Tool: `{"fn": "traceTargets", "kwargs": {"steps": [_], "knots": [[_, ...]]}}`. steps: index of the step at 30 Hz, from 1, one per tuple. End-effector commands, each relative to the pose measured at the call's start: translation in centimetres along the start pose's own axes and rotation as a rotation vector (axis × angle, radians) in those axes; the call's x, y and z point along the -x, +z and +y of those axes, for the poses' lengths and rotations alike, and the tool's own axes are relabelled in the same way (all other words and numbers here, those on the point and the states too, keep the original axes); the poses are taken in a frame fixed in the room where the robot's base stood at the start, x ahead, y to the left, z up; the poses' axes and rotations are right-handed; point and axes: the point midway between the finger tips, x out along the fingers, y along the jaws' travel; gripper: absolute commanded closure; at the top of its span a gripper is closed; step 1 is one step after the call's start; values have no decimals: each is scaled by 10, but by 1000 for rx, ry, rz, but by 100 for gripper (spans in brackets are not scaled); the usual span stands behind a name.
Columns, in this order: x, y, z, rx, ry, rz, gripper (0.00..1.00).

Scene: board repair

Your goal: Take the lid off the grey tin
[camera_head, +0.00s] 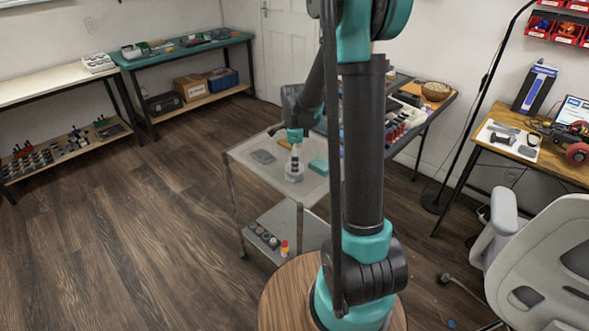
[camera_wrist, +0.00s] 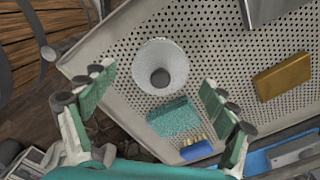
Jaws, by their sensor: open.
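My gripper (camera_head: 294,152) hangs over the cart to the right of the box. In the wrist view my gripper (camera_wrist: 158,82) is open, with its green-padded fingers apart and nothing held. A white round container with a dark centre (camera_wrist: 160,67) shows between and beyond the fingers.
A teal sponge-like block (camera_wrist: 173,116), a gold-brown block (camera_wrist: 282,76) and a blue item (camera_wrist: 196,150) lie near the white container on the perforated cart top (camera_wrist: 105,50). A cluttered table (camera_head: 440,104) stands behind the cart. An office chair (camera_head: 545,260) stands at the right.

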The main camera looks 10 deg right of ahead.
Motion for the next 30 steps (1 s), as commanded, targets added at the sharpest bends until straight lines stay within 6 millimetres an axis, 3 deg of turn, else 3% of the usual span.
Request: {"fn": "traceTargets", "kwargs": {"steps": [4, 12, 23, 30], "knots": [[-14, 0, -1, 0, 0, 0, 14], [-16, 0, 0, 0, 0, 0, 14], [-16, 0, 0, 0, 0, 0, 58], [-15, 0, 0, 0, 0, 0, 58]]}}
